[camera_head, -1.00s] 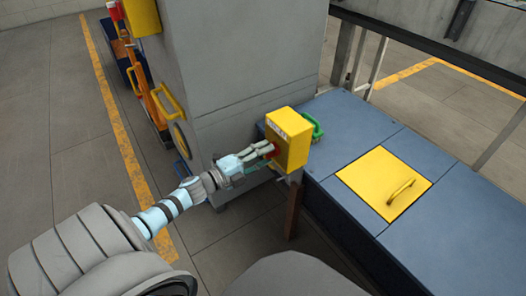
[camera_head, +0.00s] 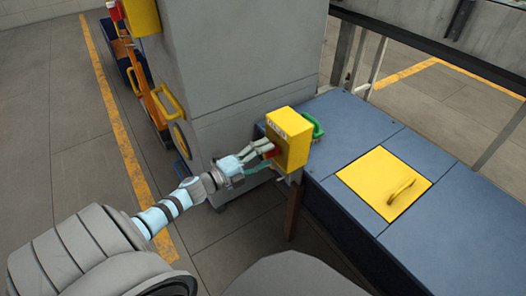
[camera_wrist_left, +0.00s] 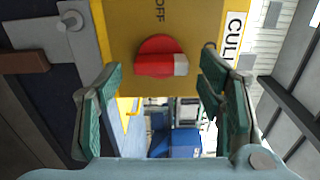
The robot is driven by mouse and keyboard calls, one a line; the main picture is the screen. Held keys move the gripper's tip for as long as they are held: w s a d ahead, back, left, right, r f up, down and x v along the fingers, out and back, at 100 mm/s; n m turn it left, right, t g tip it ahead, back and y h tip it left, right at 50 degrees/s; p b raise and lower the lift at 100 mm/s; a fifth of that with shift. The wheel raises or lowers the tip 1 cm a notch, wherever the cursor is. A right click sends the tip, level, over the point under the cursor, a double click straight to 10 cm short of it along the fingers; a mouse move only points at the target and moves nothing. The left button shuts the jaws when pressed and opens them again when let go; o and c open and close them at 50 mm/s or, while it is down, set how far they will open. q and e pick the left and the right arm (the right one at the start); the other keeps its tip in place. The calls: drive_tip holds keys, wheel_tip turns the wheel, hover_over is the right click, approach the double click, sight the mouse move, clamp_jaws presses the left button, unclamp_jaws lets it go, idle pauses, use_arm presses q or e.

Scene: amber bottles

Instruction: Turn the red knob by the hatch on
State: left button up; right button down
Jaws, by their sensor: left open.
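A yellow box (camera_head: 292,142) on a post carries the red knob (camera_head: 271,150) on its left-facing side. In the left wrist view the red knob (camera_wrist_left: 154,65) is a round disc with a bar whose white tip points right, toward the lettered label. The word OFF stands above the knob there, to the side of the bar. My left gripper (camera_head: 264,156) is open at the box, its fingers (camera_wrist_left: 160,66) spread on both sides of the knob with gaps showing. The yellow hatch (camera_head: 378,185) with a handle lies in the blue bench top, right of the box.
A grey column (camera_head: 240,70) stands behind the box and gripper. A green handle-like part (camera_head: 316,127) sits just behind the box. The blue bench (camera_head: 455,225) fills the right side. Open floor (camera_head: 60,150) lies to the left.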

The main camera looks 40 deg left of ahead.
use_arm(q)
drive_tip(key=shift+s, duration=0.3)
drive_tip(key=v, duration=1.1)
drive_tip(key=shift+s, duration=0.25)
use_arm(e)
drive_tip(key=shift+w, duration=0.25)
use_arm(q)
drive_tip(key=shift+a, duration=0.1)
